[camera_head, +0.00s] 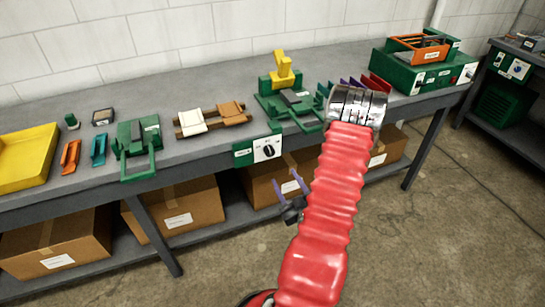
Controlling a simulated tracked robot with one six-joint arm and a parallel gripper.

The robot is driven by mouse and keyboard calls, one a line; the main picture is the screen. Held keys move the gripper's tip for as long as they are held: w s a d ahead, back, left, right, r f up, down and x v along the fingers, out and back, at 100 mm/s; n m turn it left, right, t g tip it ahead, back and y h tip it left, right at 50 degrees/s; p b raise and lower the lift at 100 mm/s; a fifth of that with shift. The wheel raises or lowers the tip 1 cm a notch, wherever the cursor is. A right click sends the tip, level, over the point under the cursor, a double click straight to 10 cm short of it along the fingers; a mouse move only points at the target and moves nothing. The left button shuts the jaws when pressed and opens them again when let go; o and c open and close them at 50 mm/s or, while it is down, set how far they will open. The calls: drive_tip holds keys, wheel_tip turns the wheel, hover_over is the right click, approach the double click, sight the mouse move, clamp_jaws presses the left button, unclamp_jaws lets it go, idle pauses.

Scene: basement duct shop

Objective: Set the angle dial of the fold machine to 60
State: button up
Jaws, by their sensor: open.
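A black dial knob (268,151) sits on a white plate with a green panel (243,154) at the bench's front edge. The marks and label are too small to read, so I cannot tell its setting. A green machine with a yellow lever (283,72) stands on the bench above and behind it; I cannot tell for sure that this is the fold machine. My gripper (285,177) has two purple fingers, apart and empty, just below and right of the dial in the picture. It does not appear to touch the dial. My red-sleeved arm hides part of the bench front.
The bench (212,151) also bears a yellow tray (24,160), a green clamp-like tool (137,145), a wood-coloured jig (212,118) and a green box with an orange rack (425,72). Cardboard boxes (178,207) stand below. Another dial panel (514,67) is on the right-hand table.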

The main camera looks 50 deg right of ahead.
sight(271, 154)
drive_tip(key=x, duration=1.3)
drive_tip(key=shift+w, duration=0.15)
drive_tip(key=shift+c, duration=0.2)
drive_tip(key=c, duration=1)
drive_tip(key=shift+m, duration=0.8)
drive_tip(key=o, duration=1)
drive_tip(key=shift+o, duration=0.2)
